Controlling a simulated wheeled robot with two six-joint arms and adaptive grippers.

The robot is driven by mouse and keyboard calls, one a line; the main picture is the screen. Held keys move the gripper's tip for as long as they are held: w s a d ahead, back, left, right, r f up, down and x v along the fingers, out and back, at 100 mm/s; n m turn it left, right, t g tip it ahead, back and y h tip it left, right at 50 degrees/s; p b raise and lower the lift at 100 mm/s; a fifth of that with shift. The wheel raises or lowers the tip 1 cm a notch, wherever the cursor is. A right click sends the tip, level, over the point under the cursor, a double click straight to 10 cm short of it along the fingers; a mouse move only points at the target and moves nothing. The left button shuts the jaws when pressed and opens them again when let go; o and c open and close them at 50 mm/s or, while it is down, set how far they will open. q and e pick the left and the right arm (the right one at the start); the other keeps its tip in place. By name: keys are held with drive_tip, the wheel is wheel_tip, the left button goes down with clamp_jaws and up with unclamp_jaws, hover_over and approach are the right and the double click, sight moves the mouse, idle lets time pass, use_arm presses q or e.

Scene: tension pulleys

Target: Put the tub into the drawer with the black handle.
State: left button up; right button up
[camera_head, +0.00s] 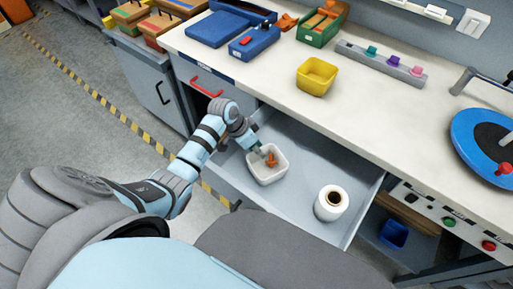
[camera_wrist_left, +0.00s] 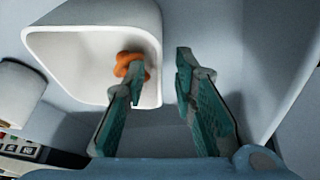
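A white tub (camera_head: 267,168) with a small orange item (camera_head: 271,159) inside stands in the open grey drawer (camera_head: 305,160). My left gripper (camera_head: 262,151) is at the tub's rim. In the left wrist view my left gripper (camera_wrist_left: 160,65) has its teal fingers apart. One finger overlaps the inside of the white tub (camera_wrist_left: 90,50), beside the orange item (camera_wrist_left: 130,65), and the other is outside the wall. The open drawer's handle is not visible, so I cannot tell its colour. My right gripper is not in view.
A white roll (camera_head: 331,203) stands in the drawer, right of the tub. A closed drawer with a red handle (camera_head: 206,88) is to the left. A yellow bin (camera_head: 317,76) stands on the worktop (camera_head: 370,120) above. The drawer's floor is otherwise largely clear.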

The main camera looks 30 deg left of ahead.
use_arm(q)
drive_tip(key=p+v, duration=0.3)
drive_tip(key=v, duration=0.9)
drive_tip(key=shift+r+p, duration=0.2)
drive_tip(key=shift+p, duration=0.2)
